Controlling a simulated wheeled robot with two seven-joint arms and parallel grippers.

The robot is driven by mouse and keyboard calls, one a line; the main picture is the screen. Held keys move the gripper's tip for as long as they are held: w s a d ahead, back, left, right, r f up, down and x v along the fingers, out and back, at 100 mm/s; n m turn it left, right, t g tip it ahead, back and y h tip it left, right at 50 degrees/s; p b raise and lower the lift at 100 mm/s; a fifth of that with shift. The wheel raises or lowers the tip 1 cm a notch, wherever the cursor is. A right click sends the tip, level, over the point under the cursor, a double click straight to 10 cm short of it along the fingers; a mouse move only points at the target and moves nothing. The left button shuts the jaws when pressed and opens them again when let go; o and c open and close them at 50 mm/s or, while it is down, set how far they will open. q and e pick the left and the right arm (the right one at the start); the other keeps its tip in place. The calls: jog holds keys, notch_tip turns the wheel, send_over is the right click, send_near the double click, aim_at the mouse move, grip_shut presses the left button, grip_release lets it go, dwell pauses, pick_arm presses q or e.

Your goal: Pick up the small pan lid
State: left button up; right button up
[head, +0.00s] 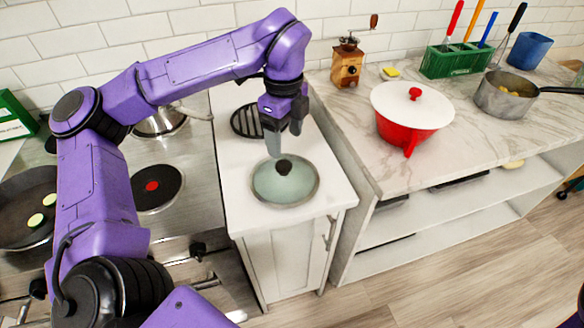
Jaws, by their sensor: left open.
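The small pan lid (266,187) is a round, pale green glass lid with a metal rim and a dark knob (284,167). It lies flat on the white counter between the stove and the marble counter. My left gripper (285,145) is open and points down just above the knob, with its grey fingers near it. From this angle I cannot tell whether a finger touches the knob. My right gripper is not in view.
A black round grate (247,121) lies behind the lid. A red pot with a white lid (411,105), a grey saucepan (504,98), a coffee grinder (346,66) and a green utensil holder (455,62) stand on the right counter. A frying pan (17,216) sits on the stove.

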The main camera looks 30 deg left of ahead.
aim_at(284, 165)
pick_arm(q)
jog(key=shift+s+a+f, duration=0.1)
jog(key=shift+s+f, duration=0.25)
jog(key=shift+s, duration=0.2)
jog(key=shift+s+f, duration=0.3)
jog(key=shift+s, duration=0.25)
jog(key=f, duration=0.1)
jog(key=w+f+p, duration=0.1)
jog(key=f, duration=0.3)
jog(key=shift+w+p, duration=0.3)
jog(key=shift+f, duration=0.25)
jog(key=shift+s+r, duration=0.2)
jog(key=shift+s, duration=0.2)
jog(key=shift+w, duration=0.15)
grip_shut()
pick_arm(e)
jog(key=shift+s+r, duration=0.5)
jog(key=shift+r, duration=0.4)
